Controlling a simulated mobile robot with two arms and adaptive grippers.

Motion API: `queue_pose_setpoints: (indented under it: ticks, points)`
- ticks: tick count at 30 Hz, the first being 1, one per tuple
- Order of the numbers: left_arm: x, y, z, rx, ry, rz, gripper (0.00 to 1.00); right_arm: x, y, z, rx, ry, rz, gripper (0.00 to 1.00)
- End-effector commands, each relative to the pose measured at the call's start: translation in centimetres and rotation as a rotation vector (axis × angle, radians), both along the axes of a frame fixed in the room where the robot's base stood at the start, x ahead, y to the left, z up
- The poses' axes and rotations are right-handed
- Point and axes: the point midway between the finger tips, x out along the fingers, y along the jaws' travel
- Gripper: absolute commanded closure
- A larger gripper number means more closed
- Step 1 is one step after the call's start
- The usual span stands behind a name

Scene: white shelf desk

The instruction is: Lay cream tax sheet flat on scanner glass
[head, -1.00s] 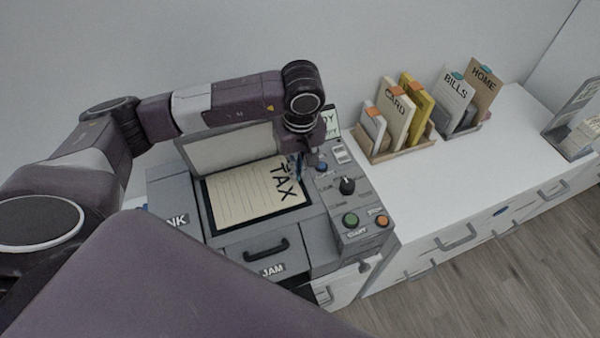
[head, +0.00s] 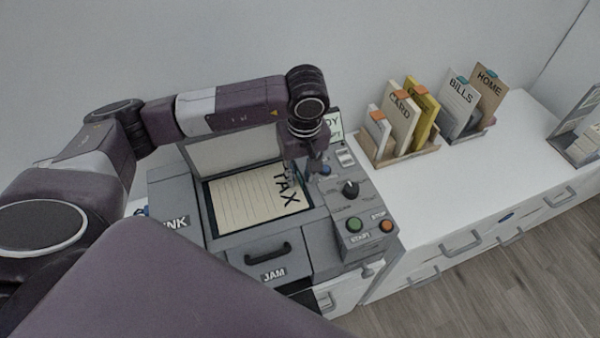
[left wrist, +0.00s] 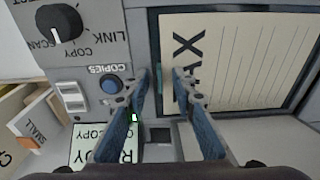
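The cream tax sheet (head: 245,203), lined and marked TAX, lies on the scanner glass inside its dark frame and looks flat. Its TAX end also shows in the left wrist view (left wrist: 240,60). My left gripper (head: 298,182) is over the right end of the sheet and hides part of the lettering. In the left wrist view its two fingers (left wrist: 160,82) are apart, with a small teal tab (left wrist: 159,76) at the sheet's edge showing between them. Whether they touch the tab cannot be told. My right gripper is not in view.
The scanner lid (head: 235,152) stands open behind the glass. A control panel with a black knob (head: 350,189) and green button (head: 354,224) is at the right. Folder holders (head: 408,152) stand farther right; the white desktop (head: 440,190) before them is clear.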

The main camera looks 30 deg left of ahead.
Motion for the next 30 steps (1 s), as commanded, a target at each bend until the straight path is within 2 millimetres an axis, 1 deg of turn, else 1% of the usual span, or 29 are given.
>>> queue_pose_setpoints:
  ticks: [4, 8, 15, 18, 21, 25, 30]
  points:
    - [0.0, -0.1, 0.3, -0.001, -0.001, 0.000, 0.75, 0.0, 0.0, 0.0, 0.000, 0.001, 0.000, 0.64]
    - [0.0, -0.2, 2.0, 0.000, -0.004, 0.000, 0.75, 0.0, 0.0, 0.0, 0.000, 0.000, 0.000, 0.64]
    - [-0.3, -0.6, 7.1, -0.001, -0.006, -0.002, 0.75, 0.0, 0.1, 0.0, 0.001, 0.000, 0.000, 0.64]
    - [-0.4, -0.8, 9.1, -0.002, -0.005, -0.002, 0.75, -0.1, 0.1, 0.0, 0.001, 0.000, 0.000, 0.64]
    - [-0.6, -0.9, 10.5, -0.002, -0.004, -0.001, 0.75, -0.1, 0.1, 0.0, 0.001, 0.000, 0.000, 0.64]
    - [-0.7, -0.9, 11.6, 0.000, -0.001, -0.001, 0.75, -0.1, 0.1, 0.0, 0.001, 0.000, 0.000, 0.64]
    - [-0.8, -1.0, 12.0, 0.000, 0.000, 0.000, 0.75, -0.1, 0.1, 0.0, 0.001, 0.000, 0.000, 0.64]
